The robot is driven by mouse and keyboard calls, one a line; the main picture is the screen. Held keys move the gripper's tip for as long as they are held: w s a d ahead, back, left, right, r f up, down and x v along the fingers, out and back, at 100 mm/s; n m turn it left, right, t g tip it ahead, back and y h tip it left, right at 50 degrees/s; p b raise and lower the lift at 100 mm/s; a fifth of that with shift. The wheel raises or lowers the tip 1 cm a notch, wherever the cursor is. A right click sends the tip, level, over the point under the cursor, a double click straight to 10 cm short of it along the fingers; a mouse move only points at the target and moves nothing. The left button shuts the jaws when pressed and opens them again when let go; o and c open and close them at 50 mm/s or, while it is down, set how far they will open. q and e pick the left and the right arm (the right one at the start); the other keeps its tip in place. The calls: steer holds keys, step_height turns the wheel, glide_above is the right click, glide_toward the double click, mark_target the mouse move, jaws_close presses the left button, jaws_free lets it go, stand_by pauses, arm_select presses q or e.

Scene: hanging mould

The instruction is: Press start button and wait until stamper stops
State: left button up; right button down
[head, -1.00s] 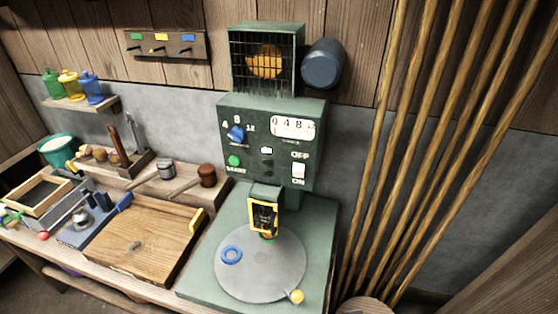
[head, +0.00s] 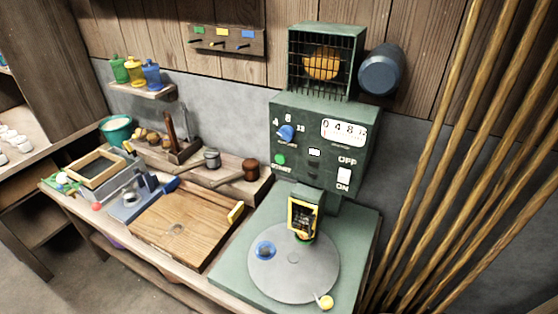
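The stamper is a green machine with a control panel (head: 322,165) at the centre right in the head view. Its green start button (head: 279,159) is at the panel's lower left, under a blue dial (head: 286,132). A counter (head: 344,131) and a white OFF/ON switch (head: 344,176) are on its right side. Neither of my grippers is in view.
A wooden tray (head: 185,225) lies on the bench left of the machine. Mallets, a teal bucket (head: 116,131) and a framed box (head: 97,167) stand further left. Bamboo poles (head: 440,160) lean close on the right. Coloured bottles (head: 136,71) stand on a wall shelf.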

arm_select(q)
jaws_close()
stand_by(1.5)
